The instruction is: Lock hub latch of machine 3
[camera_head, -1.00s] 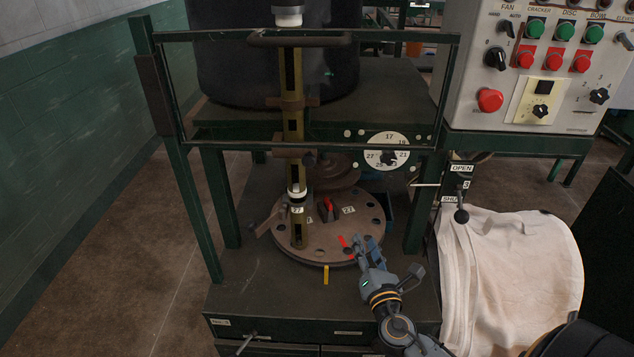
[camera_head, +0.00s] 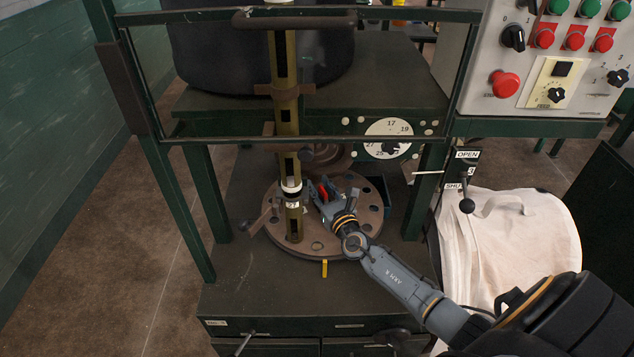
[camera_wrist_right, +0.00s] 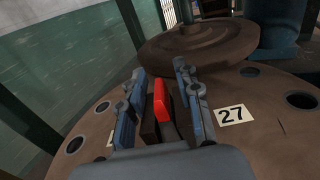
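The hub latch, a red lever (camera_head: 323,191) on a dark block, stands near the middle of the round brown plate (camera_head: 275,232) with holes around its rim. In the right wrist view the red lever (camera_wrist_right: 162,102) stands between the two finger pads, with gaps beside the latch. My right gripper (camera_head: 322,186) is open around the latch, reaching in from the lower right. It also shows in the right wrist view (camera_wrist_right: 160,75). Whether a finger touches the latch is not clear. My left gripper is not in view.
A yellowish upright tube (camera_head: 285,110) stands on the plate just left of my gripper. A green frame bar (camera_head: 320,139) crosses above. An OPEN/SHUT lever (camera_head: 466,205), a white bag (camera_head: 510,245) and a control panel (camera_head: 540,60) are on the right.

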